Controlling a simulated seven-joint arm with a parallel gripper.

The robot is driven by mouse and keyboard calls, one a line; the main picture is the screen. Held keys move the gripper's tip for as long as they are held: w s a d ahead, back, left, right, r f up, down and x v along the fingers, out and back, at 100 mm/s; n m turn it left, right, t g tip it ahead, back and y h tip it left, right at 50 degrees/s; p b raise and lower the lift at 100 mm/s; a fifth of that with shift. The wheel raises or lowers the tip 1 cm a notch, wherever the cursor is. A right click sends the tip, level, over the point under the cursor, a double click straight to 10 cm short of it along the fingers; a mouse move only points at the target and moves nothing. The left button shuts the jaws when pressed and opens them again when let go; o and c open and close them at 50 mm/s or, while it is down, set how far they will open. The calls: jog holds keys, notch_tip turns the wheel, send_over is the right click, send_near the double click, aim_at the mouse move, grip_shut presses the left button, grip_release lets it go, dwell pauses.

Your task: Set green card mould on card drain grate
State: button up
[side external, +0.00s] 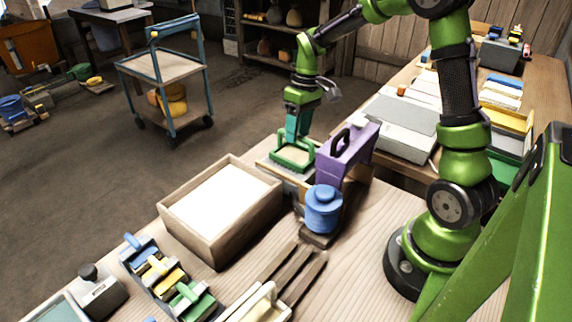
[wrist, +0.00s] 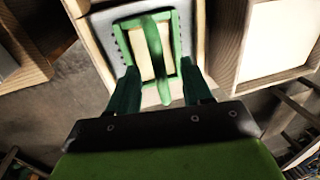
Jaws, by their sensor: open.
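The green card mould (side external: 293,153) is a small green frame with a pale panel inside. It lies on a pale, wood-edged stand with a row of dark holes, which looks like the card drain grate (side external: 272,172). In the wrist view the mould (wrist: 174,38) lies flat-looking on the light grate surface (wrist: 193,25), its green bar pointing toward my gripper. My gripper (wrist: 160,88) is open, one finger on each side of that bar, with no visible grip on it. In the side view my gripper (side external: 296,136) is just above the mould; exact contact is hidden.
A wooden vat (side external: 220,207) with white contents stands at the left of the grate. A purple block with a black handle (side external: 348,150) and a blue pot (side external: 323,210) stand close on the right. Small coloured moulds (side external: 160,270) sit at the front left.

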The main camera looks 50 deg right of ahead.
notch_tip(320, 180, up, 13)
jog(key=d, duration=0.3)
jog(key=s+a+m+t, duration=0.4)
jog(key=s+a+t, duration=0.3)
jog(key=s+a, duration=0.8)
jog(key=shift+a, duration=0.15)
